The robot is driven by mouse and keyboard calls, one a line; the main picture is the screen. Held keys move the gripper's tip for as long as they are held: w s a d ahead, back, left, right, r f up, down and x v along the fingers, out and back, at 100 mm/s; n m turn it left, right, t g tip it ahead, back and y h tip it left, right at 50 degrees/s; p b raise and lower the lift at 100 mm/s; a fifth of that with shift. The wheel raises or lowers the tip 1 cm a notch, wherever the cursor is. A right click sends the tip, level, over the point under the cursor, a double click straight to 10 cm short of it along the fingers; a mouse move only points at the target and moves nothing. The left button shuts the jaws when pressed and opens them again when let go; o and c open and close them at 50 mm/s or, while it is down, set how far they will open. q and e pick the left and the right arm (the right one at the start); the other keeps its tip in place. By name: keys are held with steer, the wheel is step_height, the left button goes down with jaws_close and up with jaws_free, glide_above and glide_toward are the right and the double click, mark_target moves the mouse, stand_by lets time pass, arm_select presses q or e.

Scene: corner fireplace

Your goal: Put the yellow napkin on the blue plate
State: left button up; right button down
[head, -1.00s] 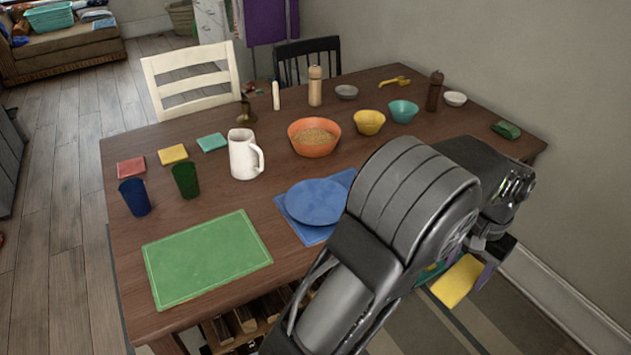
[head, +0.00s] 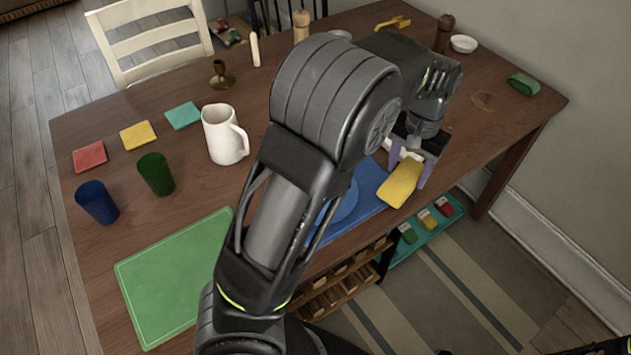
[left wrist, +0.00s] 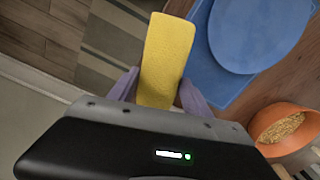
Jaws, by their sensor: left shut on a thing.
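My left gripper (head: 405,172) is shut on the yellow napkin (head: 400,186), holding it above the table's near edge, right of the blue plate (head: 346,203). The plate lies on a blue placemat (head: 367,203), and my left arm hides much of both. In the left wrist view the yellow napkin (left wrist: 166,50) sticks out between the purple fingers of my left gripper (left wrist: 160,88). The blue plate (left wrist: 258,35) is to its right there, apart from it. My right gripper is out of view.
A white pitcher (head: 222,135), green cup (head: 155,174), blue cup (head: 97,202) and green placemat (head: 170,275) stand or lie on the left. An orange bowl (left wrist: 262,118) is near the plate. A shelf with a teal tray (head: 420,240) is under the table.

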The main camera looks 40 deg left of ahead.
arm_select(q)
steer(key=shift+s+a+r+p, duration=0.15)
steer(key=shift+a+p, duration=0.15)
steer(key=shift+a, duration=0.05)
steer(key=s+a+r+m+p, duration=0.1)
steer(key=s+a+r+p, duration=0.1)
steer(key=s+a+p, duration=0.3)
steer(key=s+a+r+m+p, duration=0.2)
steer(key=s+a+r+p, duration=0.1)
steer(key=a, duration=0.6)
steer(key=shift+s+a+p, duration=0.25)
steer(key=shift+s+p, duration=0.6)
steer(key=shift+s, duration=0.25)
steer(key=shift+f+p, duration=0.35)
steer(key=shift+f, duration=2.6)
